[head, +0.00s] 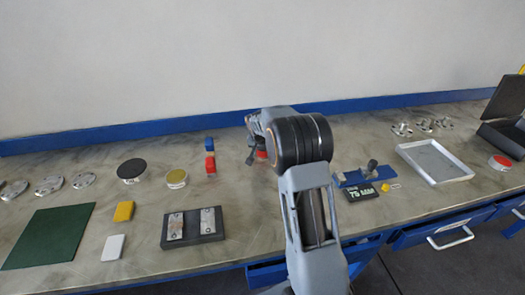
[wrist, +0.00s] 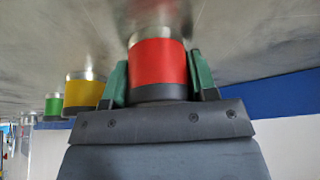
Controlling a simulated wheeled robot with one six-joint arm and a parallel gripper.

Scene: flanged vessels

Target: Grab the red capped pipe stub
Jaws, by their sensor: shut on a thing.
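The red capped pipe stub (wrist: 157,62) is a short cylinder with a red band, a dark end and a bare metal end. In the wrist view it sits between the two green-padded fingers of my gripper (wrist: 160,78), which are shut on its sides. The metal end is at the table surface; I cannot tell whether it touches. In the head view only a bit of the red stub (head: 262,154) shows beside my gripper (head: 254,152), mostly hidden by my wrist.
A yellow stub (wrist: 83,92) and a green stub (wrist: 54,105) stand in a row to the left in the wrist view. A metal tray (head: 434,178) lies on the right.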

